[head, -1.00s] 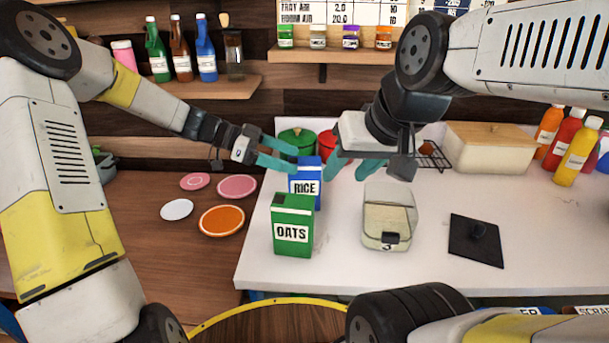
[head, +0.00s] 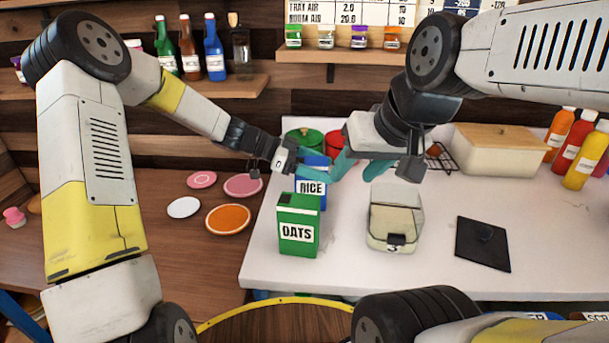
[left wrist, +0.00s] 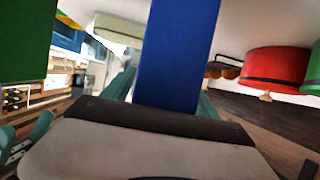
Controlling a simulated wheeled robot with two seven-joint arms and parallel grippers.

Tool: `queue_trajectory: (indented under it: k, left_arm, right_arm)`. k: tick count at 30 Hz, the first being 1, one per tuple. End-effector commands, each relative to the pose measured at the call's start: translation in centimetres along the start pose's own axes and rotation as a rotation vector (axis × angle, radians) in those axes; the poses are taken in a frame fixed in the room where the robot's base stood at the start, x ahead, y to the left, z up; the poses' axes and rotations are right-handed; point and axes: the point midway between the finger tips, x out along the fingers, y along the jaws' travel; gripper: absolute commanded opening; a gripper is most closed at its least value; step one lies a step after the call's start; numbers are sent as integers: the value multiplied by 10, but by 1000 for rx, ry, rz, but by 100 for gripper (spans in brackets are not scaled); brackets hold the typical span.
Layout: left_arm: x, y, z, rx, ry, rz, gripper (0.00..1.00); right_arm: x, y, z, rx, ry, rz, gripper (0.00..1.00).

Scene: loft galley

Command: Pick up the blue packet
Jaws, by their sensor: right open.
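The blue packet (head: 311,187), labelled RICE, stands upright on the white counter in the head view, behind the green OATS packet (head: 299,225). In the left wrist view the blue packet (left wrist: 177,55) fills the middle, between the two teal fingers. My left gripper (head: 311,172) is at the top of the packet, with a finger on either side of it; it looks open, and any contact is hard to see. My right gripper (head: 358,171) is open and empty, just to the right of the blue packet above the counter.
A lidded container (head: 395,217) stands right of the OATS packet, with a dark square board (head: 482,245) further right. Green (head: 304,138) and red (head: 333,143) pots stand behind the blue packet. Several plates lie on the wooden surface at left.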

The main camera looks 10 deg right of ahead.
Motion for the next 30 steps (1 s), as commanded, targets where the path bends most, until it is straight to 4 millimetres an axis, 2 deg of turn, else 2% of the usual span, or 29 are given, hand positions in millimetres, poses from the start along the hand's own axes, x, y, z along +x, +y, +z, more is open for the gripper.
queue_trajectory:
  k: [1,9,10,22,26,30]
  left_arm:
    - [0,0,0,0,0,0,55]
    - [0,0,0,0,0,0,2]
    - [0,0,0,0,0,0,0]
    - [-2,0,-5,2,0,-1,0]
    - [-10,0,-24,5,1,-1,0]
    - [-21,0,-51,6,0,-2,0]
  right_arm:
    - [0,0,0,0,0,0,45]
    - [0,0,0,0,0,0,45]
    - [0,0,0,0,0,0,45]
    - [0,0,0,0,0,0,45]
    - [0,0,0,0,0,0,45]
    - [0,0,0,0,0,0,45]
